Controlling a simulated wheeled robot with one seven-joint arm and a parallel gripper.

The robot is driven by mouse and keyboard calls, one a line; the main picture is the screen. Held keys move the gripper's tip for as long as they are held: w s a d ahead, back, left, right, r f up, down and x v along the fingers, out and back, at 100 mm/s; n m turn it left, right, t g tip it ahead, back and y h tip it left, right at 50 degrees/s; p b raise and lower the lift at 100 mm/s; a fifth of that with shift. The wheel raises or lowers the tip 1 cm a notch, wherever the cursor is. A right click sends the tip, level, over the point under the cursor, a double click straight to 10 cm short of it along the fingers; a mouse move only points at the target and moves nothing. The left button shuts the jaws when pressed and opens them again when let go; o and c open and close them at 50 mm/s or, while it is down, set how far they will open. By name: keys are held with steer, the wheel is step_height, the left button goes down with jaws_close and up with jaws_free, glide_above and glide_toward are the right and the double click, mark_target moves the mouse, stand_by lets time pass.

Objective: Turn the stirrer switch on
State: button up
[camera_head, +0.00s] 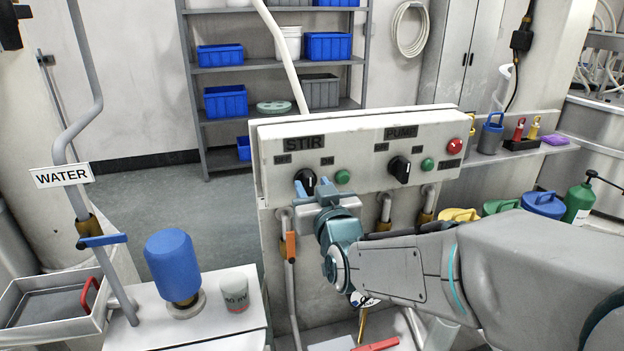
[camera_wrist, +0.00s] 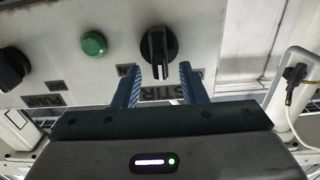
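The black stirrer knob (camera_head: 305,181) is on the sloped grey panel under the STIR label (camera_head: 304,143). In the wrist view, which shows the panel upside down, the knob (camera_wrist: 158,52) has a pale pointer line running towards the STIR lettering. My gripper (camera_head: 314,188) is in front of the panel at the knob. Its two blue fingers are open, one on each side of the knob's line in the wrist view (camera_wrist: 161,84), with visible space between. I cannot tell whether either finger touches the knob.
A green button (camera_head: 343,177) is right of the knob. The PUMP knob (camera_head: 399,169) and a red button (camera_head: 454,146) are further right. Below are pipes with an orange-handled valve (camera_head: 290,246).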

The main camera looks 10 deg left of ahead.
steer(key=shift+x, duration=1.05)
jaws_close()
